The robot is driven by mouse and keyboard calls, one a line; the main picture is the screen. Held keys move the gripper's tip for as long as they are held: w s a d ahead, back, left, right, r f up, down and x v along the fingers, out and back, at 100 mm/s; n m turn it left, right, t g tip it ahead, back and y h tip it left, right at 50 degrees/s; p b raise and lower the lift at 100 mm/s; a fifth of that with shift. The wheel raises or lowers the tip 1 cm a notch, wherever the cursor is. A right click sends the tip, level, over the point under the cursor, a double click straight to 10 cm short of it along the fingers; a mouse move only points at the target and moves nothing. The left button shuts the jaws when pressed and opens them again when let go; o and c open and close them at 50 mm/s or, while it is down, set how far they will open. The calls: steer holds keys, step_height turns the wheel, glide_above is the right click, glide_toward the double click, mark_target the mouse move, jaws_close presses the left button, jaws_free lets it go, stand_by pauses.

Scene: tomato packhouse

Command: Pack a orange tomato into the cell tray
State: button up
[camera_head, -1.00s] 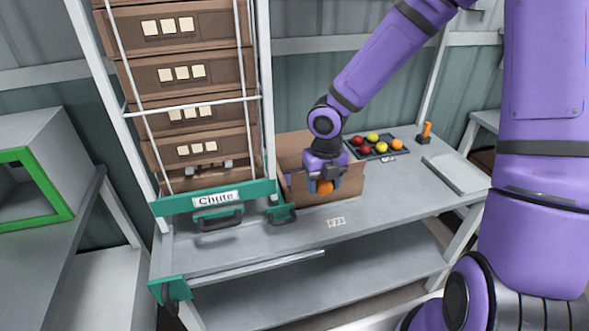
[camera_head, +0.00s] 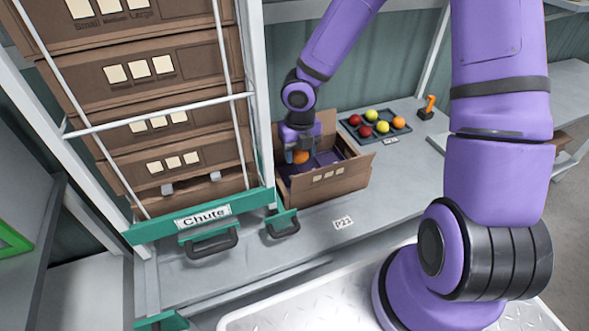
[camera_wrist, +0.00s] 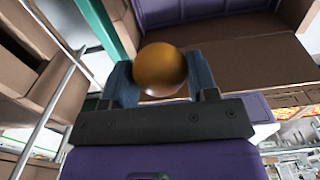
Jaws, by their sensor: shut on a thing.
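My gripper (camera_head: 300,158) is shut on an orange tomato (camera_head: 301,156), above the left part of an open cardboard box. In the wrist view the orange tomato (camera_wrist: 160,71) sits between the two blue fingers of my gripper (camera_wrist: 160,78). The cell tray (camera_head: 327,158) is purple and lies inside the cardboard box (camera_head: 340,182). Part of the tray is hidden by my gripper and the box walls. The purple tray also shows at the top of the wrist view (camera_wrist: 215,14). I cannot tell whether the tomato touches a cell.
A dark tray (camera_head: 399,131) with several red, yellow and orange tomatoes stands at the back right. An orange-handled tool (camera_head: 428,106) is beside it. A rack of stacked cardboard boxes (camera_head: 185,115) with a green Chute bar (camera_head: 160,229) stands close on the left. A P23 label (camera_head: 343,223) lies in front.

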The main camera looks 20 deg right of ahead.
steer(key=f, duration=0.9)
steer(key=shift+w, duration=0.3)
steer(key=shift+f, duration=2.2)
steer(key=shift+r, duration=0.9)
steer(key=shift+f, duration=0.7)
steer(key=o, duration=0.8)
steer(key=c, duration=0.3)
steer(key=shift+c, duration=0.2)
